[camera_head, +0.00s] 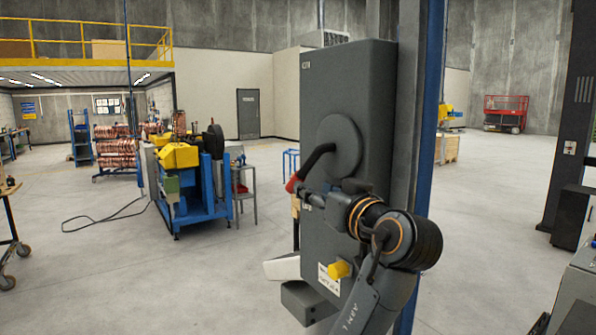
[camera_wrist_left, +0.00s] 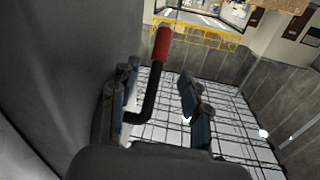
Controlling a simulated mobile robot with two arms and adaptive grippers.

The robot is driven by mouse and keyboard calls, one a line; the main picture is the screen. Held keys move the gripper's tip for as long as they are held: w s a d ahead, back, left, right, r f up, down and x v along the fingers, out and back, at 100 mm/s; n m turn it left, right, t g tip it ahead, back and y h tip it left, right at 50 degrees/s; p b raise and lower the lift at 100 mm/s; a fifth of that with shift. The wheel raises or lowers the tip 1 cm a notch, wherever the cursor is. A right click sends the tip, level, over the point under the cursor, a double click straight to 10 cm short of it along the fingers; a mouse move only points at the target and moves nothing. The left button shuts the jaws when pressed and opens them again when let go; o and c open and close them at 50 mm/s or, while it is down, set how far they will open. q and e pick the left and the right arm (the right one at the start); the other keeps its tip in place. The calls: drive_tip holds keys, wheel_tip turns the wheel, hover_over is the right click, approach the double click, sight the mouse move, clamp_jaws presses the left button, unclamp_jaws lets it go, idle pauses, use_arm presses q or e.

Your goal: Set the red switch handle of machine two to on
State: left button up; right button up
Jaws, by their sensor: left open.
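The red switch handle (camera_head: 292,184) is a black bent lever with a red grip, mounted on a round disc (camera_head: 338,145) on the side of a tall grey cabinet (camera_head: 345,80). The lever slopes down to the left from the disc. My left gripper (camera_head: 308,197) is at the lower end of the handle, close to the red grip. In the left wrist view, my left gripper (camera_wrist_left: 162,95) is open, and the black lever with its red grip (camera_wrist_left: 163,42) shows between its two fingers. Contact cannot be told. My right gripper is not in view.
A yellow knob (camera_head: 339,269) and a label are low on the cabinet, below my left arm. A blue post (camera_head: 430,150) stands right beside the cabinet. A blue and yellow machine (camera_head: 190,180) stands farther left. Open floor lies between.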

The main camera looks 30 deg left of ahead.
use_arm(q)
drive_tip(key=p+x, duration=0.3)
drive_tip(key=x, duration=0.6)
drive_tip(key=shift+s+f, duration=0.1)
drive_tip(key=shift+f, duration=0.1)
drive_tip(key=shift+a, duration=0.1)
drive_tip(key=shift+c, duration=0.2)
clamp_jaws()
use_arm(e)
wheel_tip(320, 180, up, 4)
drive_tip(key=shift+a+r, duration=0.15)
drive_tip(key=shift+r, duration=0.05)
